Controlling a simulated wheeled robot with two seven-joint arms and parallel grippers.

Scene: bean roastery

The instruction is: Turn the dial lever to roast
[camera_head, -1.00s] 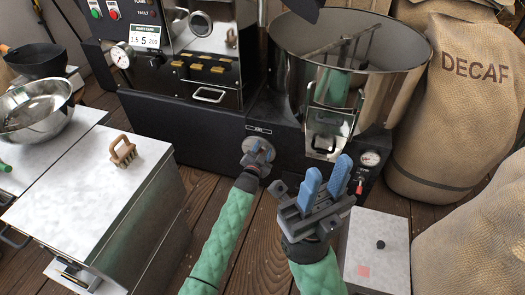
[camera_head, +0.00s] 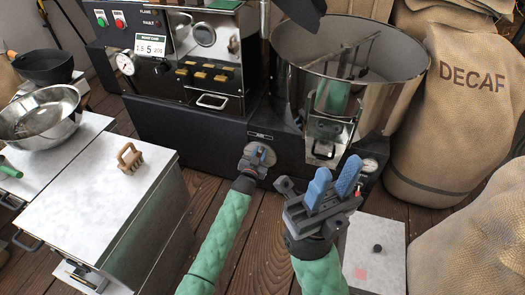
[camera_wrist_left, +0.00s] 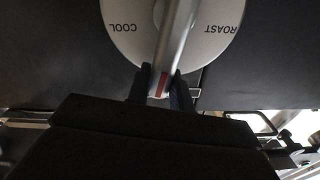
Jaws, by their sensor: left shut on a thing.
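The dial (camera_wrist_left: 215,48) is a pale round plate, with COOL on the left and ROAST on the right, both upside down in the left wrist view. Its grey lever (camera_wrist_left: 176,35) slants down to a red-marked end that lies between the two words. My left gripper (camera_wrist_left: 160,78) is shut on this lever end, one dark finger on each side. In the head view the dial (camera_head: 262,153) is on the machine's low black front, with my left gripper (camera_head: 254,160) at it, partly hiding it. My right gripper (camera_head: 334,182) has blue fingers apart and holds nothing visible.
A steel cooling drum (camera_head: 400,85) stands behind my right gripper. A steel cabinet (camera_head: 85,190) with a wooden handle (camera_head: 130,158) is at left. A pale box (camera_head: 385,235) and sacks (camera_head: 440,110) are at right. Wooden floor (camera_head: 265,235) shows between my arms.

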